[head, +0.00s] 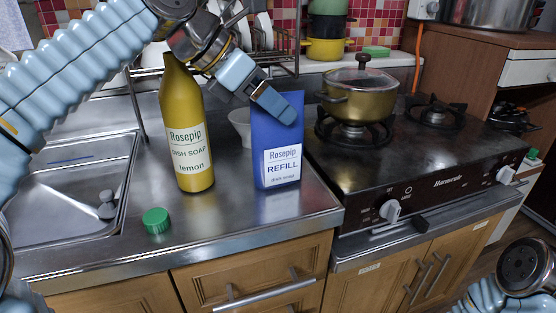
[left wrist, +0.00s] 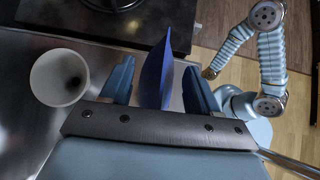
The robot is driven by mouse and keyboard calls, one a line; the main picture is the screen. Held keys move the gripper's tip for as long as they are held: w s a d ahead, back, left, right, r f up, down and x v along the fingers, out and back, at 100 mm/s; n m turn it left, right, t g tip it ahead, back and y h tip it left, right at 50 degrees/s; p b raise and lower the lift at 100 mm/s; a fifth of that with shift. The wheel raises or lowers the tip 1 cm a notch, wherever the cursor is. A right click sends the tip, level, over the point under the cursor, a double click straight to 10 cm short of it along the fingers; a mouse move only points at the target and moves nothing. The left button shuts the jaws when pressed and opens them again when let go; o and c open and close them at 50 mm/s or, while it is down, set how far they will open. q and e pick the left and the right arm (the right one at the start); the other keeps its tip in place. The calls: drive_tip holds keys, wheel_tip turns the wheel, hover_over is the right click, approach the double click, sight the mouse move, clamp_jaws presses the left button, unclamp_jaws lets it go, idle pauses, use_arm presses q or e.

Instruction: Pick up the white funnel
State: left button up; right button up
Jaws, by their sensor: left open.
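The white funnel (head: 240,124) stands on the steel counter, partly hidden behind the blue refill pouch (head: 278,135) and close to the soap bottle. In the left wrist view the funnel (left wrist: 60,78) shows its round, wide mouth and dark hole, left of my fingers. My left gripper (head: 271,101) is open above the pouch. In the left wrist view the upright pouch (left wrist: 160,72) lies between the open fingers of my left gripper (left wrist: 158,84), and the funnel is outside them. My right arm shows in part; its gripper is not clear.
A yellow-green soap bottle (head: 189,130) stands left of the funnel. A green cap (head: 156,220) lies near the counter's front. The sink (head: 70,190) is at left. The stove with a lidded pot (head: 360,98) is at right. A dish rack (head: 265,60) stands behind.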

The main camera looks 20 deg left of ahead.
use_arm(q)
drive_tip(key=shift+w+d+f, duration=0.25)
drive_tip(key=shift+d+f, duration=0.15)
drive_tip(key=shift+f, duration=0.05)
clamp_jaws()
drive_tip(key=shift+r, duration=0.1)
